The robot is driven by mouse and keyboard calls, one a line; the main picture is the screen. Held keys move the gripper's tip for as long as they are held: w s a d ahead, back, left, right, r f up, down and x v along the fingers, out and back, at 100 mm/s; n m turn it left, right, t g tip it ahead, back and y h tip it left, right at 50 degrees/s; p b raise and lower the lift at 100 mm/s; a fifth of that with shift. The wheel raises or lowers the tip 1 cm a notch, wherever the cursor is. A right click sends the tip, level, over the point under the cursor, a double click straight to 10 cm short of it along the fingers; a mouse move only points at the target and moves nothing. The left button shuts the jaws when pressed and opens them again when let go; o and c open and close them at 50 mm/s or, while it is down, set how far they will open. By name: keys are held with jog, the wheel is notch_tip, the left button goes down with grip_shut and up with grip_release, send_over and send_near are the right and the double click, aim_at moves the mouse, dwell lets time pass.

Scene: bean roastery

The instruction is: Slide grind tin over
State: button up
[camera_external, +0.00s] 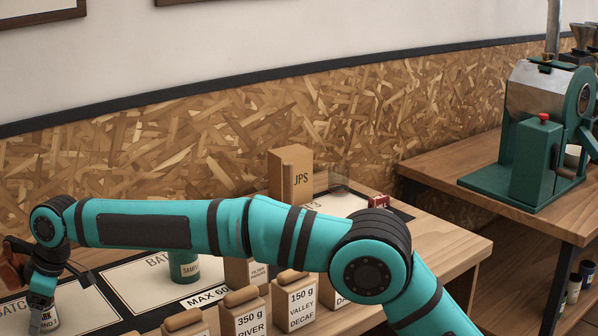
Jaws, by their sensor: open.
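A small dark-topped tin (48,320) with a pale label stands at the far left on a white batch card (85,310). Its label is partly covered; I read only letter ends like "RK" and "ND", so I cannot be sure it is the grind tin. My gripper (43,296) points down right at this tin, open, with its fingers hiding the tin's upper part. Whether the fingers touch it I cannot tell. A green tin labelled "SAMPLE" (186,268) stands on another white batch card (130,284), partly behind my arm.
Kraft bags marked 350 g River (246,318) and 150 g Valley Decaf (296,301) stand at the front. A JPS carton (291,174) and a small red box (378,201) stand at the back. A green roaster (535,130) occupies the right-hand bench. Wood is bare (445,245) at the right end.

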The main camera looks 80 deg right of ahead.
jog(key=c, duration=1.1)
jog(key=shift+s+d, duration=7.05)
jog(key=shift+s, duration=0.05)
jog(key=o, duration=1.1)
jog(key=v, duration=1.7)
jog(key=shift+r, duration=0.25)
